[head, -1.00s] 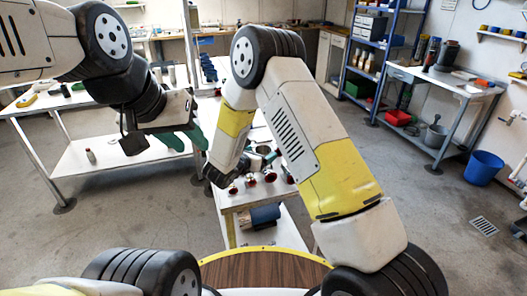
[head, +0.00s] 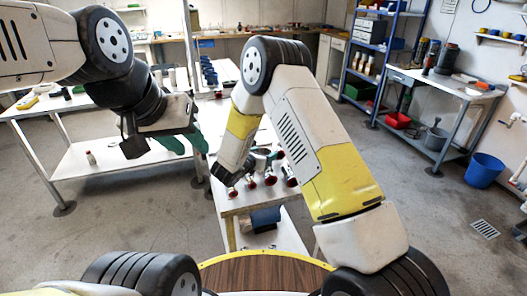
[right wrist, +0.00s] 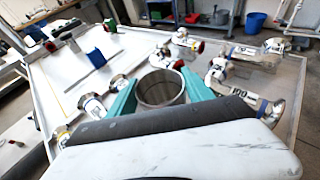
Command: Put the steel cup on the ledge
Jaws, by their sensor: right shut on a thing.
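The steel cup (right wrist: 162,88) is an open round metal cup, seen from above in the right wrist view. My right gripper (right wrist: 160,96) has its teal fingers on either side of the cup and is shut on it. The cup is above or at a white work table (right wrist: 50,68); I cannot tell whether its base touches. In the head view the right gripper (head: 258,160) is partly hidden by my right forearm. My left gripper (head: 186,144) is empty, its teal fingers apart, out to the left. I cannot make out which surface is the ledge.
Several metal pipe fittings, some with red ends (right wrist: 198,47), lie close around the cup. A blue bucket (head: 484,170) is on the floor at right. The table's left half is mostly clear.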

